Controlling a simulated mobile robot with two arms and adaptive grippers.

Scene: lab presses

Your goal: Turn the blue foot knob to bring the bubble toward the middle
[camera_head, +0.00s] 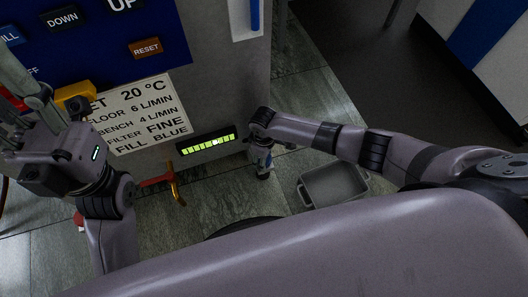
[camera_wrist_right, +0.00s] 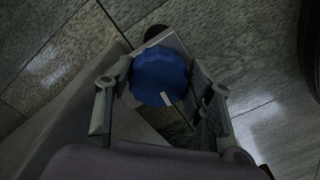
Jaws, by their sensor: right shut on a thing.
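The blue foot knob (camera_wrist_right: 160,76) is faceted, with a white mark on its rim, in the middle of the right wrist view. My right gripper (camera_wrist_right: 158,98) is shut on it, one finger on each side. In the head view my right gripper (camera_head: 262,158) reaches down beside the cabinet's lower corner and mostly hides the knob. The green level vial (camera_head: 208,143) with dark marks is on the cabinet's lower edge. A paler spot, perhaps the bubble, shows near its middle. My left gripper (camera_head: 22,98) is at the far left before the panel; its jaw gap is unclear.
The grey cabinet (camera_head: 225,85) carries a blue panel with buttons (camera_head: 146,48) and a white text plate (camera_head: 140,113). A grey bin (camera_head: 333,184) stands on the tiled floor right of my right gripper. A red and yellow handle (camera_head: 172,184) sticks out below the plate.

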